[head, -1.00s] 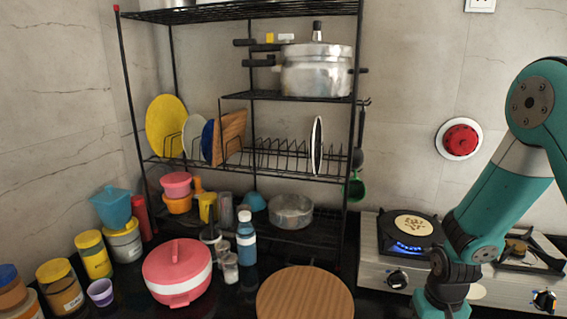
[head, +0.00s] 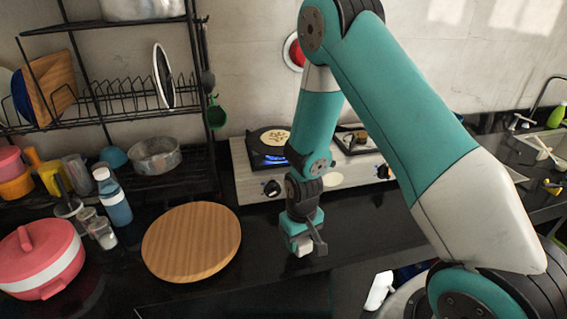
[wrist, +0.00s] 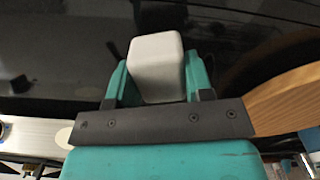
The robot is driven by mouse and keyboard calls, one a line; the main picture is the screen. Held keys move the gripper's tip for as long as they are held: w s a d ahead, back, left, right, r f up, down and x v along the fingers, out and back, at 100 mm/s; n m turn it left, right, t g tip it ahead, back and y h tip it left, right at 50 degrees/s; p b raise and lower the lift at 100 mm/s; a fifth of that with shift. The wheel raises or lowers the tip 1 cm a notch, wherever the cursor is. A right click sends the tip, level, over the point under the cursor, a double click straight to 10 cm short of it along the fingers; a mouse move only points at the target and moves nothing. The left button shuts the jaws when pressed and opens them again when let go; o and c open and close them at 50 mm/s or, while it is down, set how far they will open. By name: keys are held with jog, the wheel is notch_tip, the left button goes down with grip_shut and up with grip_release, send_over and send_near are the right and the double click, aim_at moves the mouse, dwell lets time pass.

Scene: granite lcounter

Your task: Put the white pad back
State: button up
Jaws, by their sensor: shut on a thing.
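The white pad (wrist: 156,62) is a small pale block with rounded edges. In the wrist view it sits between the two teal fingers of my gripper (wrist: 155,85), which is shut on it. In the head view my gripper (head: 303,238) hangs low over the dark counter, right of the round wooden board and in front of the stove. A small part of the pad (head: 303,247) shows at the fingertips there. I cannot tell how far it is above the counter.
The wooden board (head: 191,242) lies to the left, with a pink pot (head: 40,262) and a blue bottle (head: 113,198) beyond. The stove (head: 240,172) has a blue flame under a pan (head: 268,146). A dish rack (head: 120,92) stands at back left. Dark counter is clear around my gripper.

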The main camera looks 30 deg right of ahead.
jog(key=shift+m, duration=0.7)
jog(key=d, duration=0.2)
jog(key=d+r, duration=0.1)
jog(key=d, duration=0.2)
jog(key=d+r, duration=0.1)
jog(key=d, duration=0.2)
jog(key=shift+r+p, duration=0.2)
jog(key=shift+p, duration=0.15)
notch_tip(320, 180, up, 3)
jog(key=m, duration=0.2)
send_over(358, 233)
notch_tip(358, 233, down, 7)
jog(key=b, duration=0.5)
jog(key=shift+r, duration=0.1)
jog(key=shift+f+b, duration=0.5)
jog(key=shift+f, duration=0.15)
jog(key=o, duration=0.9)
notch_tip(358, 233, up, 18)
jog(key=shift+f+b, duration=0.25)
jog(key=shift+b, duration=0.25)
